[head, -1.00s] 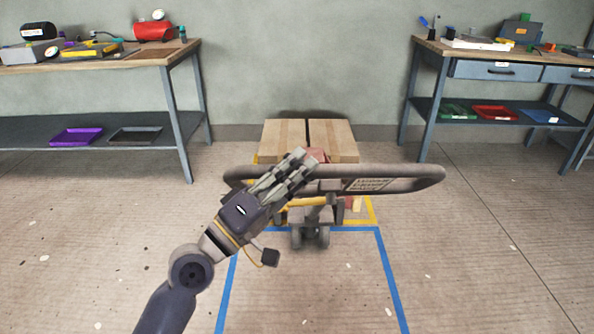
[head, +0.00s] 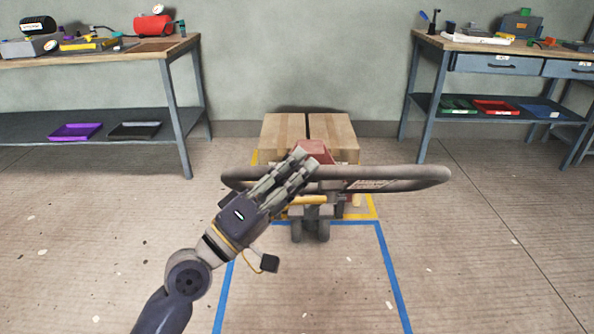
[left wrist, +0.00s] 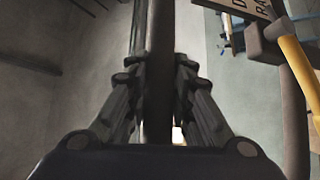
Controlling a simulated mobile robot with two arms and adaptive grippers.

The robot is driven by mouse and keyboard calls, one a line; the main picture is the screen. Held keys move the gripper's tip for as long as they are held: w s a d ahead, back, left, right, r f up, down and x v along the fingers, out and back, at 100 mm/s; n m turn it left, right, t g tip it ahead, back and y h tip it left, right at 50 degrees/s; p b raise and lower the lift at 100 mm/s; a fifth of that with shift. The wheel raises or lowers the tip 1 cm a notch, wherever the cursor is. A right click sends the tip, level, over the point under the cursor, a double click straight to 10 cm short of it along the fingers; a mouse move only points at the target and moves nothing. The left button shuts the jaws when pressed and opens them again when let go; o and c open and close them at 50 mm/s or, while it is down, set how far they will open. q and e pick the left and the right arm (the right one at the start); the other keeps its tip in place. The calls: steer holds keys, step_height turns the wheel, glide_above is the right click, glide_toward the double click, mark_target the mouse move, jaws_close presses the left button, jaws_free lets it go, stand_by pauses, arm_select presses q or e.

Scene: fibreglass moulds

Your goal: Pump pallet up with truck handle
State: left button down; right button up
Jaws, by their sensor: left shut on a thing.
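The truck handle (head: 395,179) is a dark grey loop lying across the middle of the head view. My left gripper (head: 305,170) is shut on the left-centre part of its bar. In the left wrist view the bar (left wrist: 159,70) runs between the two fingers of my left gripper (left wrist: 158,100). The pallet truck's red body (head: 314,150) and its wheels (head: 311,228) show behind and below the handle. The load of wooden boards (head: 283,129) lies behind the truck; the pallet under it is mostly hidden. My right gripper is in neither view.
Blue tape (head: 393,275) marks a lane on the floor before the truck, with yellow tape (head: 366,207) around the load. Workbenches stand at the left (head: 110,58) and right (head: 430,45).

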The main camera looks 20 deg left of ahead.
arm_select(q)
steer(key=shift+f, duration=0.1)
steer(key=c, duration=1.4)
jaws_free()
steer(key=shift+a, duration=0.1)
steer(key=v, duration=1.2)
